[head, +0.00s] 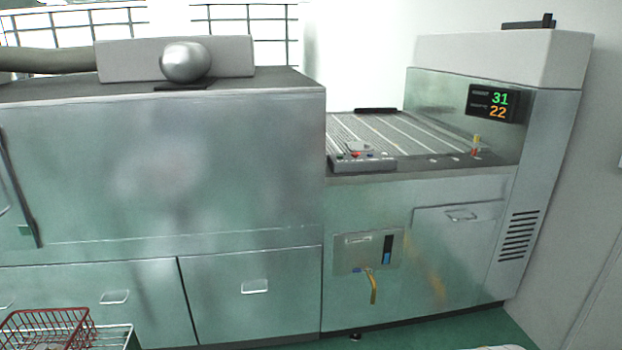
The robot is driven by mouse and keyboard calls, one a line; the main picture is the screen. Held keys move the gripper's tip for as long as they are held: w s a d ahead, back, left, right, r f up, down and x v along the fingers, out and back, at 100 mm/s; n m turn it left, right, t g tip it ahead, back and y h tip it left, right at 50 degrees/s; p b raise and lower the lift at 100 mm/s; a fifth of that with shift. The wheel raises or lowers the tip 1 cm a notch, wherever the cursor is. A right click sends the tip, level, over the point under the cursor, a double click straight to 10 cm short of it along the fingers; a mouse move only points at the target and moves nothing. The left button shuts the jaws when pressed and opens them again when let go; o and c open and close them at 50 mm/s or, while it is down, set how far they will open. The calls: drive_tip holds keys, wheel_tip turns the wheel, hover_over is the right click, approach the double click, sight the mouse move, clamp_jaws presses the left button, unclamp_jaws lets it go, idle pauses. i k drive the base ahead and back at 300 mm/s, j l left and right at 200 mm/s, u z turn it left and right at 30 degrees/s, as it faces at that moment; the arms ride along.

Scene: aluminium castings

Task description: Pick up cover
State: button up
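I cannot make out any thing that is clearly a cover in the head view. A rounded silver metal piece (186,62) sits on top of the large metal cabinet at the left, in front of a grey box. I cannot tell whether it is the cover. My gripper is not in view.
A large metal machine (160,170) fills the left and middle. Its lower right section has a slatted bed (400,132), a control panel (363,164) and a digital display (493,104). A red wire basket (48,325) stands at the bottom left. Green floor (430,335) shows in front.

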sight(356, 146)
drive_tip(key=i+l, duration=0.25)
drive_tip(key=i, duration=0.25)
drive_tip(key=i+l+u, duration=0.1)
drive_tip(key=i, duration=0.4)
drive_tip(key=i+l, duration=0.35)
drive_tip(key=i, duration=0.15)
drive_tip(key=u, duration=0.05)
